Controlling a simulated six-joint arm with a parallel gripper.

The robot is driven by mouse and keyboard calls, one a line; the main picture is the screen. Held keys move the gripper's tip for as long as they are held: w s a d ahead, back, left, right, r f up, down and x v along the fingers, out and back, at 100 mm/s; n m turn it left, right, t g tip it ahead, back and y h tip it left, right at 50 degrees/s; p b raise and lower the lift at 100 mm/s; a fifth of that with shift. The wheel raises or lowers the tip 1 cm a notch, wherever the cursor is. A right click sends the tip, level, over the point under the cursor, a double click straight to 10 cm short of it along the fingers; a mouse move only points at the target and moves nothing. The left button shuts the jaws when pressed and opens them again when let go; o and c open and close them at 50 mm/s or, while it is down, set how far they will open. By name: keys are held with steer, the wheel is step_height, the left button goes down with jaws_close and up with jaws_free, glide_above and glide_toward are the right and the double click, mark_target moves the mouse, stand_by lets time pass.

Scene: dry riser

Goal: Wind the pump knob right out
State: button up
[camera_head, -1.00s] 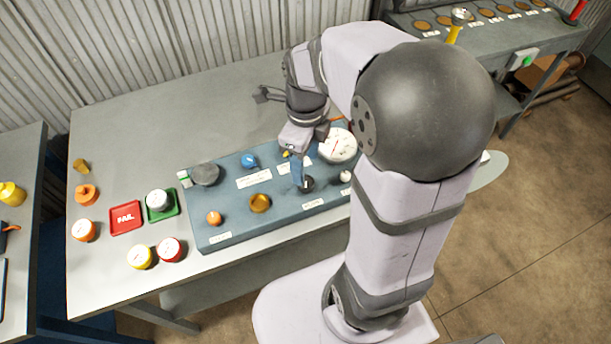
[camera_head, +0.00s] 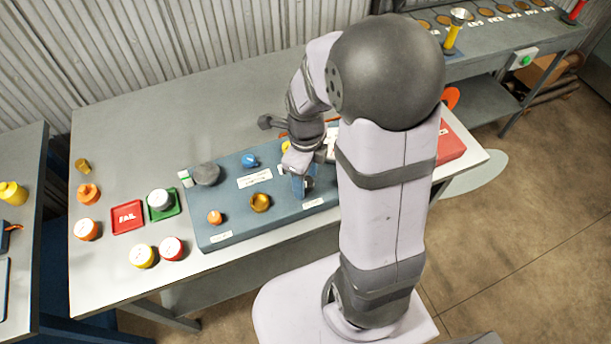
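The blue-grey panel (camera_head: 232,228) on the bench carries several knobs and fittings with white labels too small to read. A dark round fitting (camera_head: 309,183) sits near its front right part. My gripper (camera_head: 299,190) points down at this fitting, its blue fingers just left of it or against it. I cannot tell whether they touch or grip it. An amber knob (camera_head: 260,202), an orange knob (camera_head: 214,217), a blue knob (camera_head: 249,161) and a grey dome (camera_head: 206,174) stand left of the gripper. I cannot tell which is the pump knob. My arm hides the panel's right part.
Left of the panel are a red FAIL tray (camera_head: 127,218), a green tray (camera_head: 174,213) with a white-topped pot, and several loose caps. A red box (camera_head: 451,145) lies right of my arm. The bench's back left (camera_head: 135,130) is clear.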

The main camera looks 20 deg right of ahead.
steer(key=c, duration=0.8)
